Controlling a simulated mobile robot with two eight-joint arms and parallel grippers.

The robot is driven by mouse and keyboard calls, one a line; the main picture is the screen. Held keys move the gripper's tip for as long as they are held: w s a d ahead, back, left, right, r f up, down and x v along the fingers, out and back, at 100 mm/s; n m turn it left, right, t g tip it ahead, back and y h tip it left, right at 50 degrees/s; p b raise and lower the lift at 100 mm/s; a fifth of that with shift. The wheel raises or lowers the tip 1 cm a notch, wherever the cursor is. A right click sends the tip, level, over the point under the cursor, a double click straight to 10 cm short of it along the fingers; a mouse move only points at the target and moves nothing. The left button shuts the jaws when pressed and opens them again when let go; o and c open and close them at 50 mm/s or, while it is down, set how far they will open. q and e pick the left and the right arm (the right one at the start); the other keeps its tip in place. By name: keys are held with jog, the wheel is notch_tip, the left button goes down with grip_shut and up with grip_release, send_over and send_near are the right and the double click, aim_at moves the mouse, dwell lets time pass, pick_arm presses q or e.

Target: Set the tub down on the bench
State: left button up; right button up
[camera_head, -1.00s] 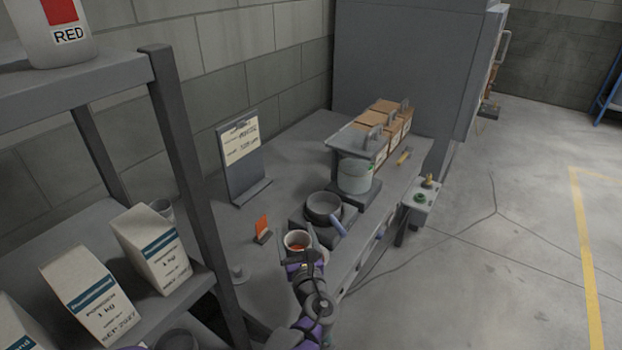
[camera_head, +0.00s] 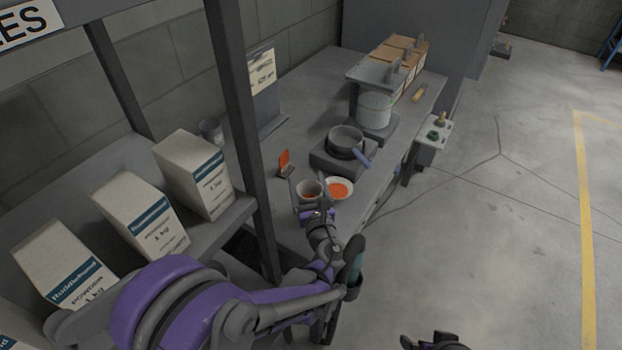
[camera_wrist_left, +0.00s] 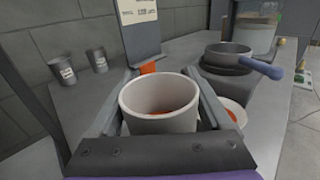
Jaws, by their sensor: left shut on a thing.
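The tub (camera_head: 309,189) is a small pale round tub with orange-red contents inside. My left gripper (camera_head: 312,203) is shut on it, with one finger along each side. In the left wrist view the tub (camera_wrist_left: 160,104) stands upright between the fingers, its rim facing up. It is over the near end of the grey bench (camera_head: 318,108); whether its base touches the bench is hidden. A white dish (camera_head: 352,186) with orange contents is just right of the tub. My right gripper (camera_head: 436,342) shows only partly at the bottom edge, its jaws unclear.
A dark pan (camera_head: 345,140) with a blue handle sits on a block behind the tub. An orange card (camera_head: 284,160) stands to the left. A shelf post (camera_head: 243,130) and white powder cartons (camera_head: 195,172) are at left.

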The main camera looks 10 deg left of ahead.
aim_at(307, 197)
pick_arm(q)
jog(key=shift+f+b, duration=0.3)
jog(key=shift+f, duration=2.2)
jog(key=shift+f, duration=0.1)
jog(key=o, duration=0.6)
jog(key=shift+f, duration=0.1)
jog(key=shift+o, duration=1.3)
jog(key=shift+r, duration=0.3)
jog(key=b+v, duration=0.1)
jog(key=v, duration=1.1)
